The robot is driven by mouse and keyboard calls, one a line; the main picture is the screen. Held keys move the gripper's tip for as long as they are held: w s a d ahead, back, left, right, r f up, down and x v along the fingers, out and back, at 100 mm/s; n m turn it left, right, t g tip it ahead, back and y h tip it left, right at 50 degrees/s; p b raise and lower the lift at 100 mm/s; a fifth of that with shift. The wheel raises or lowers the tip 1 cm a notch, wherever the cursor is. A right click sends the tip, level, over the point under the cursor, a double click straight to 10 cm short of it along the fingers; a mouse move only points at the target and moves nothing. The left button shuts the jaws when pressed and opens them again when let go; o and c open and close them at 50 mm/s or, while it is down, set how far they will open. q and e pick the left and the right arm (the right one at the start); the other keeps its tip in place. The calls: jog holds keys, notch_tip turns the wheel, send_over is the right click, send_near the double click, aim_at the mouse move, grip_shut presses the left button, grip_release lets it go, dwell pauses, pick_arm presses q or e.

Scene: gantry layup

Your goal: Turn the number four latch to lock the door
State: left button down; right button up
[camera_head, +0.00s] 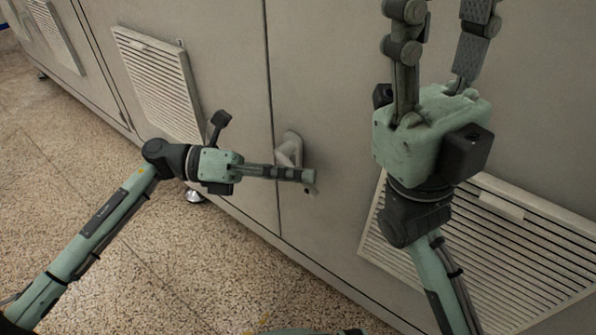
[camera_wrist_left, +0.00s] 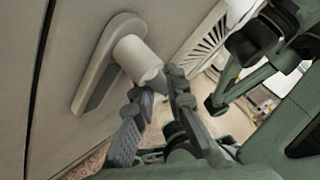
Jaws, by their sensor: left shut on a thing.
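The grey latch (camera_head: 289,148) is mounted on a light grey cabinet door (camera_head: 330,130), just right of a vertical seam. Its number is not readable. In the left wrist view the latch shows as a long rounded backplate (camera_wrist_left: 92,72) with a round knob-like handle (camera_wrist_left: 138,60) sticking out. My left gripper (camera_head: 308,176) reaches in from the left and is shut on the latch handle; its fingers partly hide the handle's lower end. My right gripper (camera_head: 438,35) is raised in front of the cabinet at the right, its fingers spread apart and empty, away from the latch.
A louvred vent (camera_head: 158,80) is on the panel left of the latch. Another larger vent (camera_head: 510,250) is at the lower right, partly behind my right arm. The speckled floor (camera_head: 150,250) is clear at the lower left.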

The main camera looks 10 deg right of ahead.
pick_arm(q)
jog(key=y, duration=0.1)
jog(key=m+t+y+p, duration=0.1)
jog(key=shift+w+a+f+y, duration=0.3)
jog(key=shift+w+y, duration=0.05)
jog(key=shift+y, duration=0.05)
jog(key=shift+w+a+f+m+t+y+p, duration=0.15)
jog(key=shift+f+m+t+y+p, duration=0.1)
jog(key=shift+m+t+y+p, duration=0.25)
jog(key=shift+w+a+f+m+t+y+p, duration=0.2)
jog(key=shift+m+y+p, duration=0.1)
jog(key=shift+y+p, duration=0.3)
jog(key=shift+f, duration=0.1)
jog(key=c, duration=1.5)
grip_release()
jog(key=shift+c, duration=0.2)
jog(key=v, duration=0.8)
jog(key=shift+s, duration=0.15)
